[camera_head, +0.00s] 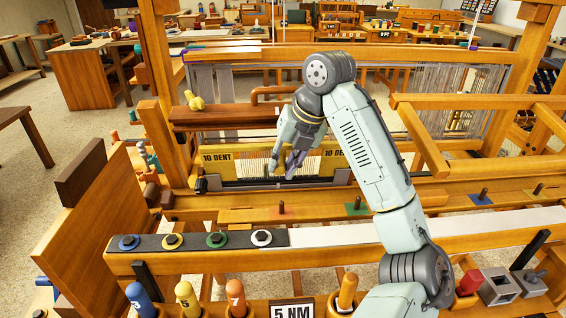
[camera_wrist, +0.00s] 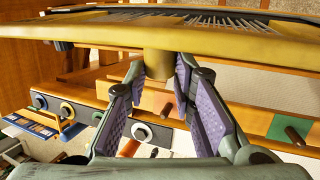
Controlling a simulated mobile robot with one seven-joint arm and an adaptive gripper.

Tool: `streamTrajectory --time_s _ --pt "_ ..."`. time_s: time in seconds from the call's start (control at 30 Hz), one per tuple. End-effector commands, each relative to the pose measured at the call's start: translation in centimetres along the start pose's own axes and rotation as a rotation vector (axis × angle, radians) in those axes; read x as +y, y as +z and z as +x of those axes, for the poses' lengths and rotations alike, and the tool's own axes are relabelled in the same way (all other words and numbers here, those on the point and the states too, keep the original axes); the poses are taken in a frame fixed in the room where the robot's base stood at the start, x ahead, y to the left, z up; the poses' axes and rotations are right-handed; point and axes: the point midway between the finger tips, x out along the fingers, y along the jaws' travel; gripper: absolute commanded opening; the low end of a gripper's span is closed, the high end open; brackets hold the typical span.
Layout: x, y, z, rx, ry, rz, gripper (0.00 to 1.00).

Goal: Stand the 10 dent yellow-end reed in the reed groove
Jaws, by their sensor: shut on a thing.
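The 10 dent yellow-end reed (camera_head: 218,157) is upright across the loom in the head view, with "10 DENT" on both yellow ends and dark dents between. In the wrist view the reed (camera_wrist: 230,42) spans the top of the picture, with a short yellow tab (camera_wrist: 158,63) at its middle. My gripper (camera_head: 283,165) is at the reed's middle; in the wrist view its purple-padded fingers (camera_wrist: 160,75) are closed on the tab. The reed's lower edge is near a dark strip on the wooden beam. I cannot tell whether it sits in the groove.
A wooden beam (camera_head: 230,115) with a yellow object (camera_head: 195,101) on it lies behind the reed. The front beam carries coloured rings (camera_head: 172,241). Pegs on coloured squares (camera_head: 356,209) stand along the middle beam. Numbered handles (camera_head: 187,296) and a "5 NM" sign (camera_head: 292,311) are in front.

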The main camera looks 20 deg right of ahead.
Motion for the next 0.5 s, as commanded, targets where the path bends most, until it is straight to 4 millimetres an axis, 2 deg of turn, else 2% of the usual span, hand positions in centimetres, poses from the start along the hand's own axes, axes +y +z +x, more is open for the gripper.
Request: streamTrajectory --time_s 0.5 --pt "-0.5 0.0 1.5 -0.001 0.002 -0.001 0.0"
